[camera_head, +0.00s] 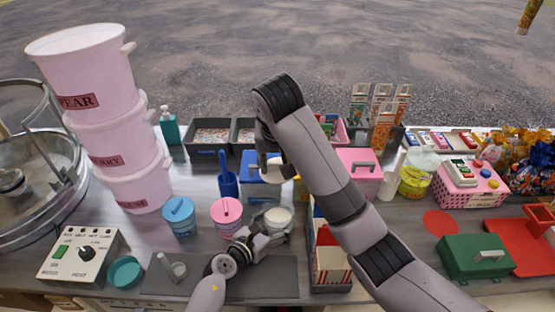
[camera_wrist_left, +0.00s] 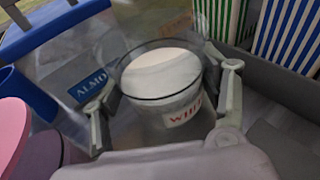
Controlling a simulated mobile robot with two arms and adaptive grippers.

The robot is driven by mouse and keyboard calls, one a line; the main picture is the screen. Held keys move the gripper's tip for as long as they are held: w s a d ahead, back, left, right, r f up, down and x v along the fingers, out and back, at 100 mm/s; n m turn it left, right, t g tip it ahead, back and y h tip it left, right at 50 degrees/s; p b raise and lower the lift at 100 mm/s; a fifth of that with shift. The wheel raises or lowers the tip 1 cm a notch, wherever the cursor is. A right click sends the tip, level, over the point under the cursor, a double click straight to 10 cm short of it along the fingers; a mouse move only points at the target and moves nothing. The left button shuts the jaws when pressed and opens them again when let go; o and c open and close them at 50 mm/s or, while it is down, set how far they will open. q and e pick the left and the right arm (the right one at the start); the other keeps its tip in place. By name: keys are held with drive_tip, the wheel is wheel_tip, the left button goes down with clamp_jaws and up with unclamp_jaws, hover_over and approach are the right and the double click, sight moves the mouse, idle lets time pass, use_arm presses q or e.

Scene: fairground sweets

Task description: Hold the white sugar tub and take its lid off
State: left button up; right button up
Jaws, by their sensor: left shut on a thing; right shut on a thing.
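The white sugar tub (camera_head: 279,217) stands upright at the front middle of the counter, clear-walled with white sugar inside. In the left wrist view the tub (camera_wrist_left: 162,88) shows an open round rim and a partly hidden label with red letters. My left gripper (camera_head: 266,234) is shut on the tub, one finger on each side of its wall. My right gripper (camera_head: 274,163) is shut on the white lid (camera_head: 272,176) and holds it above and behind the tub, apart from it. My right arm hides part of the counter.
A pink-lidded tub (camera_head: 226,211) and a blue-lidded tub (camera_head: 179,212) stand left of the white tub. A blue box (camera_head: 259,192) is behind it, and striped cartons (camera_head: 330,256) are to its right. A dark mat (camera_head: 240,286) with a small cup lies in front.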

use_arm(q)
drive_tip(key=shift+w, duration=0.1)
use_arm(e)
drive_tip(key=shift+f, duration=0.1)
use_arm(q)
drive_tip(key=o, duration=1.1)
drive_tip(key=shift+c, duration=0.2)
use_arm(e)
drive_tip(key=shift+s, duration=0.1)
use_arm(q)
drive_tip(key=shift+f, duration=0.1)
